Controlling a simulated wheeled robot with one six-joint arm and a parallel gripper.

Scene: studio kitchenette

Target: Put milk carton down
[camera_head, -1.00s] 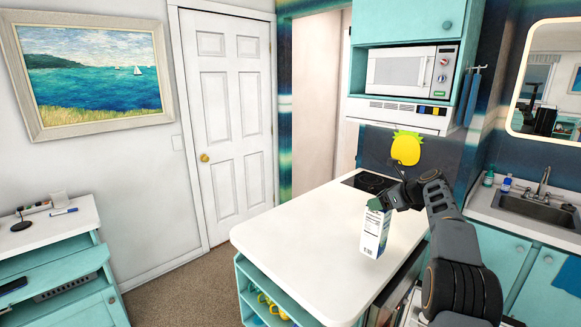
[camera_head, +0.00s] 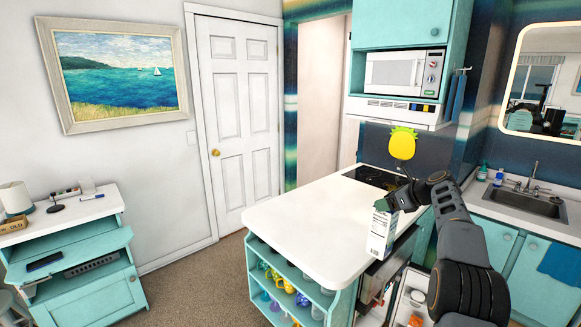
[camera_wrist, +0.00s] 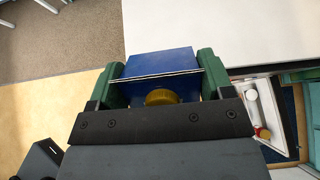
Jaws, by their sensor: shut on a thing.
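The milk carton (camera_head: 382,232) is white and blue and upright in the head view. It is at the right edge of the white island counter (camera_head: 300,225), its lower end overlapping that edge in the picture. I cannot tell whether it touches the counter. My gripper (camera_head: 386,204) is shut on its top from above. In the wrist view the carton's blue top (camera_wrist: 160,62) and yellow cap sit between the green fingers of my gripper (camera_wrist: 160,82), with the counter (camera_wrist: 230,35) beyond and to the right. The carton's base is hidden there.
A dark cooktop (camera_head: 375,178) is at the island's far end. The middle of the counter is clear. Shelves under it hold colored mugs (camera_head: 285,285). An open drawer or compartment with items (camera_wrist: 270,115) lies below the island's right edge. The sink (camera_head: 535,203) is at right.

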